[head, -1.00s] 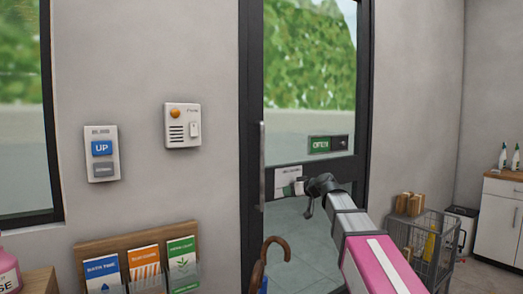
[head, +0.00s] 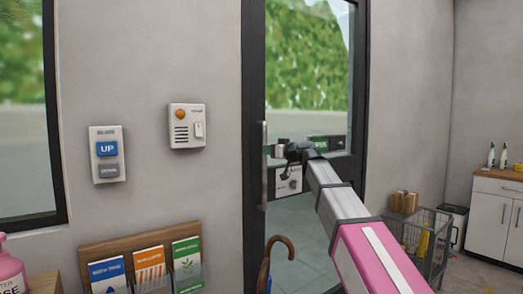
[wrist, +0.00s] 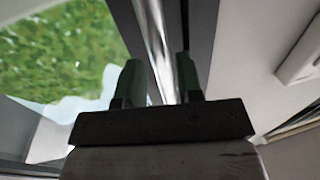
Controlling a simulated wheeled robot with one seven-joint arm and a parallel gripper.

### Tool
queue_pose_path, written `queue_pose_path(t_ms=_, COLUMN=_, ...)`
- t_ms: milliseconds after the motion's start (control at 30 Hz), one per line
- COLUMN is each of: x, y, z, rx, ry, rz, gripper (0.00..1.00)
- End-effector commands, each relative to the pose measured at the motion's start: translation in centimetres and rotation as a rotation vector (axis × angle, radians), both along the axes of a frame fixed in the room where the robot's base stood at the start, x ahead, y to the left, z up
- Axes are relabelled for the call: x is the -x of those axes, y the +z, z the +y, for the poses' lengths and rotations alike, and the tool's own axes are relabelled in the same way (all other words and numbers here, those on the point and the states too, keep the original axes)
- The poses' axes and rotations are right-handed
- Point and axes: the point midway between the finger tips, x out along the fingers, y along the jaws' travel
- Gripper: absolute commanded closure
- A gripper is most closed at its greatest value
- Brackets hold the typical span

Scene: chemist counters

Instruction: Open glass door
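The glass door (head: 308,65) has a dark frame and looks shut in the head view. Its vertical silver bar handle (head: 264,180) is on the left side of the door. My gripper (head: 280,150) is just right of the handle in the head view. In the wrist view the two green-grey fingers of my gripper (wrist: 160,82) are apart. The silver handle (wrist: 155,40) runs between them in that picture. Whether the fingers touch it I cannot tell. My arm hides part of the door's lower right.
An umbrella's hooked handle (head: 270,255) stands in front of the door's lower left. A wire basket (head: 428,245) stands right of the door. Wall boxes (head: 187,125) and a leaflet rack (head: 140,240) are on the left.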

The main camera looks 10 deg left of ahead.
Motion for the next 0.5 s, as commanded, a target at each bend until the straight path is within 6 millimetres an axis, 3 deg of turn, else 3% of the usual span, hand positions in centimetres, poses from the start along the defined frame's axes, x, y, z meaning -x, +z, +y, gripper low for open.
queue_pose_path(t_ms=200, x=-2.1, y=0.1, z=3.4, rx=0.0, ry=0.0, rz=0.0, gripper=0.67)
queue_pose_path(t_ms=500, x=-2.6, y=0.0, z=4.6, rx=0.0, ry=0.0, rz=0.0, gripper=0.67)
